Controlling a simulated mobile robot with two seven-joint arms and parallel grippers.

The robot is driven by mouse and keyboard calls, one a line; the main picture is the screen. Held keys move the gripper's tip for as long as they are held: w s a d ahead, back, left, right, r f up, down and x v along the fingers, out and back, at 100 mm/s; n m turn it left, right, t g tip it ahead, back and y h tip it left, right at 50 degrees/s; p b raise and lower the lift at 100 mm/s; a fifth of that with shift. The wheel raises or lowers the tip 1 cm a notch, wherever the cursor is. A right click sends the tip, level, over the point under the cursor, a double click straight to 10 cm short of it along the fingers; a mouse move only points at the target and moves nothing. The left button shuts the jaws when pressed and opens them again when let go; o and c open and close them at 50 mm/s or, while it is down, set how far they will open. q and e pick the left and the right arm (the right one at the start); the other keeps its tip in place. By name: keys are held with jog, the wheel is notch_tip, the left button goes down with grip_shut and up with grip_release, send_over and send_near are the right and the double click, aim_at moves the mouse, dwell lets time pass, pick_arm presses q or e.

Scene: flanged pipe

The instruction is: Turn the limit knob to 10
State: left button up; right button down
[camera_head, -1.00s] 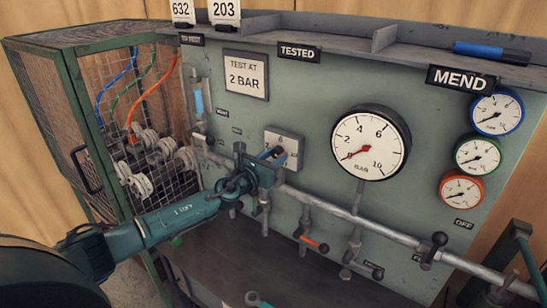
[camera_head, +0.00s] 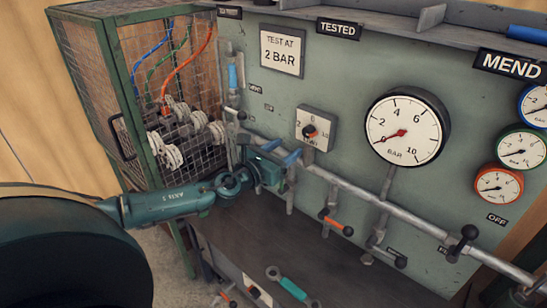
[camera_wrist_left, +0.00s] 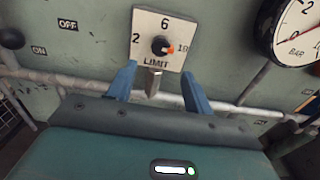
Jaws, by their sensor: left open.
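The limit knob (camera_head: 309,131) is a small black knob with an orange mark, on a pale square plate (camera_head: 324,116) on the green panel. In the left wrist view the knob (camera_wrist_left: 160,46) sits between the figures 2, 6 and 10. Its orange mark points right, close to the 10. My left gripper (camera_head: 284,156) is open and empty, below and a little left of the plate in the head view. Its blue fingers (camera_wrist_left: 159,84) show below the plate in the wrist view, spread apart and clear of the knob. My right gripper is not in view.
A grey pipe (camera_head: 405,213) with valve handles runs across the panel under the plate. A large gauge (camera_head: 405,128) is to the right, its red needle near the low end. A wire cage (camera_head: 185,110) stands left. A teal-handled tool (camera_head: 292,288) lies on the bench.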

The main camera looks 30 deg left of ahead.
pick_arm(q)
jog(key=shift+s+a+b, duration=0.15)
jog(key=shift+s, duration=0.9)
jog(key=shift+s+a+b, duration=0.1)
jog(key=shift+s+b, duration=0.05)
jog(key=shift+s, duration=0.85)
jog(key=s+d+f+n+g, duration=0.2)
jog(key=s+d+f+n, duration=0.35)
jog(key=f+n, duration=0.2)
jog(key=s+d+f+n+g, duration=0.2)
jog(key=s+d+f+n, duration=0.2)
jog(key=d+f+n, duration=0.4)
jog(key=s+d+f+n+g, duration=0.1)
jog(key=s+d+f+n, duration=0.1)
jog(key=s+n, duration=0.4)
jog(key=s+d+f+n+g, duration=0.2)
jog(key=s+n, duration=0.5)
jog(key=n, duration=0.6)
jog(key=shift+s+d+f+h+p, duration=0.3)
jog(key=shift+d+f+h+p, duration=0.15)
jog(key=shift+d+f, duration=0.5)
jog(key=shift+d+r, duration=0.1)
jog(key=shift+r, duration=0.05)
